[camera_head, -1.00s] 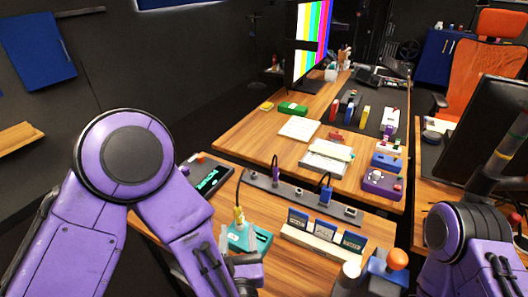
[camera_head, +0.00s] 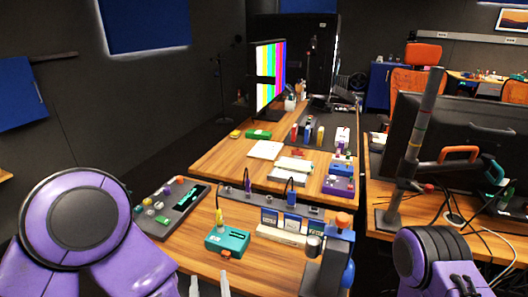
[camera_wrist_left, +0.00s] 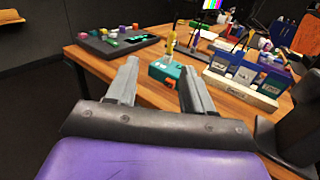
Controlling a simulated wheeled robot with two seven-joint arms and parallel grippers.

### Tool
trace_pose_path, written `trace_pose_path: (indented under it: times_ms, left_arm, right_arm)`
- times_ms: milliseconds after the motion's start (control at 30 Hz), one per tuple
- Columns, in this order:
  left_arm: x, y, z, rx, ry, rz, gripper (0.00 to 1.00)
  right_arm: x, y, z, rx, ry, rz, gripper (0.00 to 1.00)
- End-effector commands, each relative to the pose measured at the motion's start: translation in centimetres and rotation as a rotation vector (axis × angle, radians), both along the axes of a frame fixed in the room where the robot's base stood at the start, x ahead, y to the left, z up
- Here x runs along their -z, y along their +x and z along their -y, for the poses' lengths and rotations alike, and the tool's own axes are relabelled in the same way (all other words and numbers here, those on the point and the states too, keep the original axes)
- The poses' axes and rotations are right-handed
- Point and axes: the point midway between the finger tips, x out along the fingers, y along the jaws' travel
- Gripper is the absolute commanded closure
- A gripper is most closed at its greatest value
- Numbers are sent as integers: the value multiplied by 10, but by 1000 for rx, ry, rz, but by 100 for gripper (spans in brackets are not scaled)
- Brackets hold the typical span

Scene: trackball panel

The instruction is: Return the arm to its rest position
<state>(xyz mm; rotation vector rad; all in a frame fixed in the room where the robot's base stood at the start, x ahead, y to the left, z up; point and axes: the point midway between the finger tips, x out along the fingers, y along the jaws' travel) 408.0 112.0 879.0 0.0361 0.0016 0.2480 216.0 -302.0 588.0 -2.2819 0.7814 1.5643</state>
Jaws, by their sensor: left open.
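My left arm is purple and comes in at the lower left of the head view. The fingertips of my left gripper (camera_head: 208,284) show at the bottom edge, in front of the near desk. In the left wrist view the two grey fingers of the left gripper (camera_wrist_left: 158,82) are spread apart with nothing between them. A teal box (camera_head: 227,240) with a yellow plug lies beyond the fingers; it also shows in the left wrist view (camera_wrist_left: 163,72). My right arm shows at the lower right, but its gripper is out of view.
A dark panel with colored knobs (camera_head: 170,207) lies at the desk's left. A rack of blue cards (camera_head: 285,234) and a joystick with an orange ball (camera_head: 343,221) stand to the right. A monitor stand (camera_head: 414,150) rises beyond my right arm. Open floor lies left of the desk.

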Motion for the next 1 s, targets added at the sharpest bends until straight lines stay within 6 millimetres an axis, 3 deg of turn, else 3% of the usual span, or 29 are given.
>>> trace_pose_path:
  times_ms: [367,567,667,767,900,1000]
  left_arm:
    - [12,5,22,140,442,-139,48]
    - [40,11,25,284,936,-276,48]
    - [72,10,17,399,1270,-386,48]
    - [128,-3,-10,609,1698,-547,48]
    - [217,-60,-78,1089,2193,-767,48]
    - [258,-113,-128,1402,2308,-888,48]
  right_arm:
    - [0,1,0,0,0,2,100]
    - [0,1,0,0,0,1,100]
    - [0,1,0,0,0,2,100]
    - [0,1,0,0,0,1,100]
    - [0,1,0,0,0,1,100]
    - [0,1,0,0,0,1,100]
